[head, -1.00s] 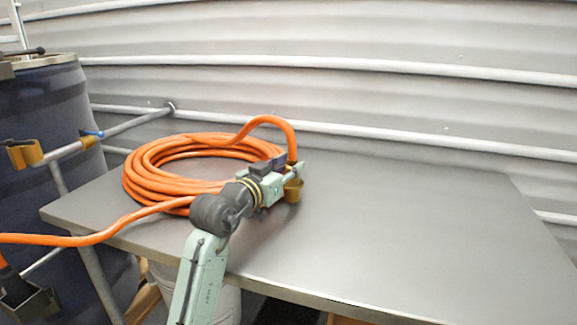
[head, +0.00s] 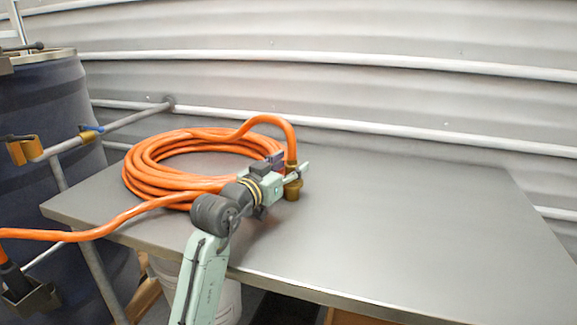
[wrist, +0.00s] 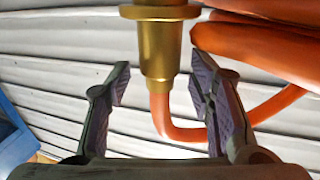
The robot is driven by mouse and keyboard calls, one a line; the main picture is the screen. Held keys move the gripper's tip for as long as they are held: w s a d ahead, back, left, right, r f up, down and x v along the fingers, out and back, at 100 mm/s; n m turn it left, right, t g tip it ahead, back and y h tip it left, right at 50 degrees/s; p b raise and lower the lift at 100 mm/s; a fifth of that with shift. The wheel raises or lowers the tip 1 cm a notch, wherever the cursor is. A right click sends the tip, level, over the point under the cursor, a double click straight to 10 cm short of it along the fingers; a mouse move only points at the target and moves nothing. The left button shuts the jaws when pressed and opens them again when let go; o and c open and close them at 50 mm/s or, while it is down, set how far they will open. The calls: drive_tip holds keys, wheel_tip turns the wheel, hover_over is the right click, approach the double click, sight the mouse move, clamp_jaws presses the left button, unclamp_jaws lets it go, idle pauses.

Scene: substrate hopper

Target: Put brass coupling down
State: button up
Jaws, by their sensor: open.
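The brass coupling (head: 292,188) is on the end of the orange hose (head: 268,121), which arches over from the coil. It stands about upright, wide end down, and seems to rest on the grey table. In the wrist view the coupling (wrist: 158,45) lies between the two fingers, with a gap on each side. My gripper (wrist: 160,82) is open around it and touches neither side. In the head view my gripper (head: 290,168) partly hides the upper part of the coupling.
The coiled hose (head: 140,180) lies left of the gripper, and a run of it leaves over the table's left edge. The right side of the table (head: 430,225) is clear. A dark blue barrel (head: 50,120) and pipe rail (head: 135,122) stand at left. A corrugated wall is behind.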

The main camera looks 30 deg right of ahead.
drive_tip(key=shift+r, duration=0.3)
drive_tip(key=b+v, duration=0.3)
drive_tip(key=v, duration=0.9)
